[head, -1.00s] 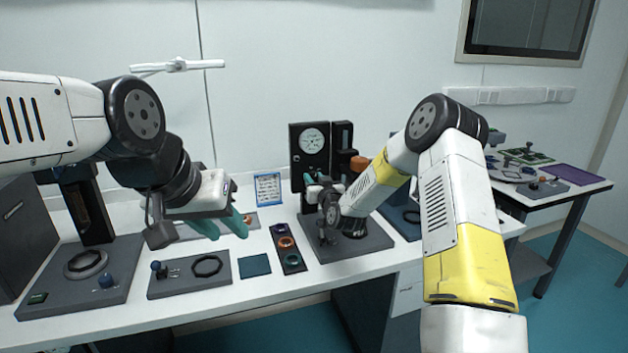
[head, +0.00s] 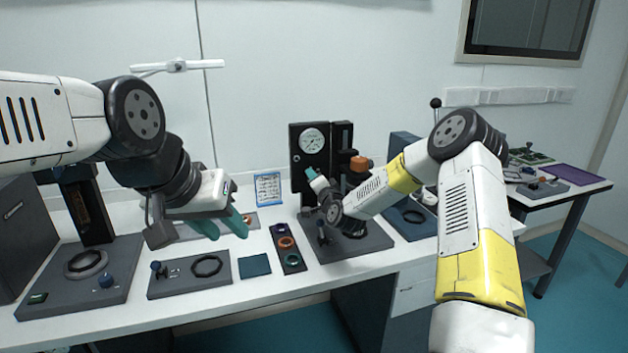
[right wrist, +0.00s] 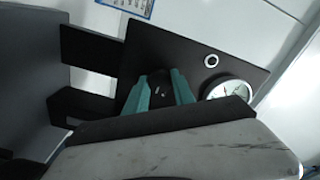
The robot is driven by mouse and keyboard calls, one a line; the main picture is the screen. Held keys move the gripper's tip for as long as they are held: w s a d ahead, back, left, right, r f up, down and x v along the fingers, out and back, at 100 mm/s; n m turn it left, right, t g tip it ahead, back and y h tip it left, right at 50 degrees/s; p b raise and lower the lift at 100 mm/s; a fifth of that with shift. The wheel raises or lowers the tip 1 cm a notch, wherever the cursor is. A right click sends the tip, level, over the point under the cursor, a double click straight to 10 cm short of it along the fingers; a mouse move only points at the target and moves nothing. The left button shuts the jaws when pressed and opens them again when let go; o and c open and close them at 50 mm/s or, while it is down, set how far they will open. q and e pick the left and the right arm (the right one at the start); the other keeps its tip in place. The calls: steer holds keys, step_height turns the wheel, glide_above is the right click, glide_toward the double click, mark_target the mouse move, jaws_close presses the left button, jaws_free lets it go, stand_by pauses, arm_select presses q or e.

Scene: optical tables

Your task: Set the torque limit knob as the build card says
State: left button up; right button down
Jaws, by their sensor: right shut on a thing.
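The black panel (head: 297,150) with a round white gauge (head: 312,140) stands upright on a dark base plate. My right gripper (head: 315,178) is at the lower part of this panel. In the right wrist view, its teal fingers (right wrist: 160,92) are shut on a small dark knob (right wrist: 161,90) on the panel, beside the gauge (right wrist: 228,88). The knob's markings cannot be read, and in the head view the gripper hides it. The build card (head: 268,188) stands at the back of the table, its writing too small to read. My left gripper (head: 223,226) is open and empty above the table.
A tray with colored rings (head: 279,228) and a dark blue mat (head: 255,265) lie left of the panel's base. A grey plate with a black ring (head: 189,284) is further left. A blue unit (head: 405,146) stands right of the panel. A second table is at right.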

steer(key=m, duration=0.5)
steer(key=shift+f, duration=0.1)
steer(key=shift+m, duration=0.3)
stand_by(0.4)
steer(key=c, duration=1.1)
jaws_free()
steer(key=shift+o, duration=0.2)
steer(key=shift+s, duration=0.1)
steer(key=v, duration=0.7)
steer(key=shift+s+d, duration=0.15)
steer(key=shift+s, duration=0.15)
